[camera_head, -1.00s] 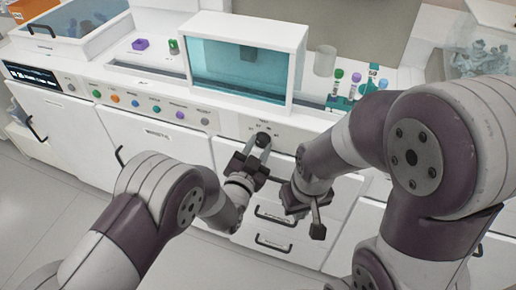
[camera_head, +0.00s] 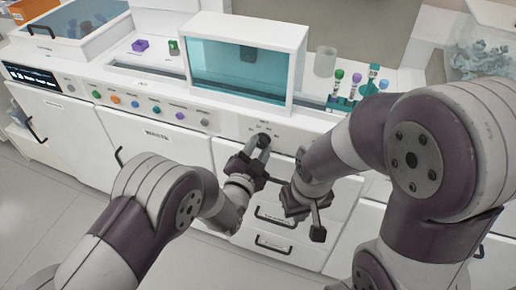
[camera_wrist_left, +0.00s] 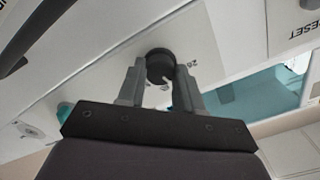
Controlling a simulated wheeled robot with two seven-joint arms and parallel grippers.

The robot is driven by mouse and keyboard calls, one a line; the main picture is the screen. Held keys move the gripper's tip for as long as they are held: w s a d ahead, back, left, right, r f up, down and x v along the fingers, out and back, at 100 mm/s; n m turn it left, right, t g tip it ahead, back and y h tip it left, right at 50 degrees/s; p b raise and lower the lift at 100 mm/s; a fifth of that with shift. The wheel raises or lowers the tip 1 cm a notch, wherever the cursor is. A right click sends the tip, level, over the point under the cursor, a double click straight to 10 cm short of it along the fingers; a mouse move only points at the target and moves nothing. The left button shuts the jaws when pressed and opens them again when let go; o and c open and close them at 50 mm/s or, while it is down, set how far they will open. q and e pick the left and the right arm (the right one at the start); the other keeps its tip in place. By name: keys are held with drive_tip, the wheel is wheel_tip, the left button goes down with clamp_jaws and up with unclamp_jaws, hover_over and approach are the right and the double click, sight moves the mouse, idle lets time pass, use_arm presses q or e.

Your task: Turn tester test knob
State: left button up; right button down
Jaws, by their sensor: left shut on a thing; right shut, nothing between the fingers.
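The black test knob (camera_head: 262,140) sits on the white front panel of the tester, below the glass-fronted box (camera_head: 240,68). It also shows in the left wrist view (camera_wrist_left: 160,64), between the fingertips. My left gripper (camera_head: 257,146) is at the panel with its fingers on either side of the knob, shut on it. In the left wrist view the left gripper (camera_wrist_left: 160,82) reaches straight at the knob. My right gripper (camera_head: 317,222) is shut and empty, in front of the drawers, apart from the panel.
A row of coloured buttons (camera_head: 135,103) runs along the panel to the left. A rack of capped tubes (camera_head: 345,98) and a clear cup (camera_head: 325,61) stand on the counter at right. Drawers with dark handles (camera_head: 275,243) lie below the knob.

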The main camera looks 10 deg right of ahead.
use_arm(q)
drive_tip(key=o, duration=1)
drive_tip(key=v, duration=1.2)
drive_tip(key=shift+s+a+p, duration=0.2)
drive_tip(key=shift+s+p, duration=0.1)
drive_tip(key=shift+p, duration=0.1)
